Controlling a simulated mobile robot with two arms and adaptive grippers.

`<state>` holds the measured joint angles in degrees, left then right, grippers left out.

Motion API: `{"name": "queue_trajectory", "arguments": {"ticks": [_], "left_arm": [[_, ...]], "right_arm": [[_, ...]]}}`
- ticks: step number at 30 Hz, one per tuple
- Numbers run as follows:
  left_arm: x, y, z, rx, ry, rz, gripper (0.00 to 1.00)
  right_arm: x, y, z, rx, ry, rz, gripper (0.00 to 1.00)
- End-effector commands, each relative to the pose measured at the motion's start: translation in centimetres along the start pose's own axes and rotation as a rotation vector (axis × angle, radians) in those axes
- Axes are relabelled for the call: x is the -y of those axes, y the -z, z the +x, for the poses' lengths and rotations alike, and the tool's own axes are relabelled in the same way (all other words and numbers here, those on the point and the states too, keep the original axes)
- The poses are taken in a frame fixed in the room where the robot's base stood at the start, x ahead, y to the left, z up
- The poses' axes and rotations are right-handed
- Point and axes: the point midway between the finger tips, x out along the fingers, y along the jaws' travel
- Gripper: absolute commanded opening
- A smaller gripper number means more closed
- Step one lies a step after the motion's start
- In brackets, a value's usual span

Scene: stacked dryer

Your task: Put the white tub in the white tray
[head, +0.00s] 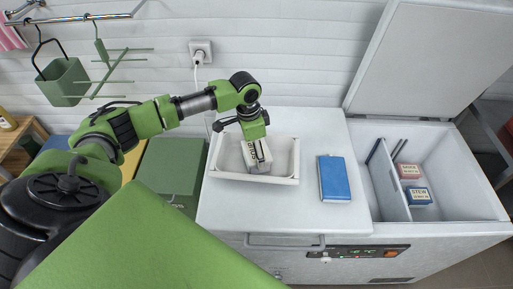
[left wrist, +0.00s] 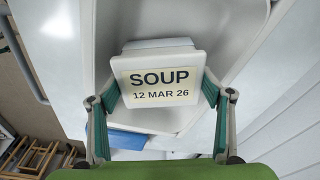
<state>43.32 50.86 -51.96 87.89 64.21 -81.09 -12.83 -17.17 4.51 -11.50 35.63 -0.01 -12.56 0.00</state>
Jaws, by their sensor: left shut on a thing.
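The white tub (head: 252,149) has a label reading SOUP, 12 MAR 26, and its labelled lid (left wrist: 158,65) faces the left wrist camera. My left gripper (head: 262,150) is shut on the tub, with one finger on each side in the left wrist view (left wrist: 160,88). The white tray (head: 286,180) is a shallow open box on the white top at the left. The tub is within the tray's outline; I cannot tell if it touches the tray floor. My right gripper is not in view.
A blue flat box (head: 334,178) lies right of the tray. An open chest freezer (head: 455,190) with a raised lid (head: 435,60) stands at the right, holding a red tub (head: 408,171) and a blue tub (head: 419,196). A green cabinet (head: 168,170) stands left of the white top.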

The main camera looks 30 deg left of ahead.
Motion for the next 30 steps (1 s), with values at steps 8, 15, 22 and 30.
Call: {"name": "queue_trajectory", "arguments": {"ticks": [8,15,22,30], "left_arm": [[0.0,0.1,0.2,-0.002,0.000,0.000,0.39],[0.0,0.0,0.2,0.000,0.000,0.000,0.89],[0.0,0.1,0.0,-0.001,0.001,0.000,0.89],[0.1,0.1,-4.1,-0.004,0.004,0.000,0.89]], "right_arm": [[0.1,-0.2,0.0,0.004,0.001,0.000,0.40],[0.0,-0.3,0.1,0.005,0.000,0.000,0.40],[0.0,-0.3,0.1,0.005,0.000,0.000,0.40],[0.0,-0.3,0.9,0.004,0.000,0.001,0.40]]}}
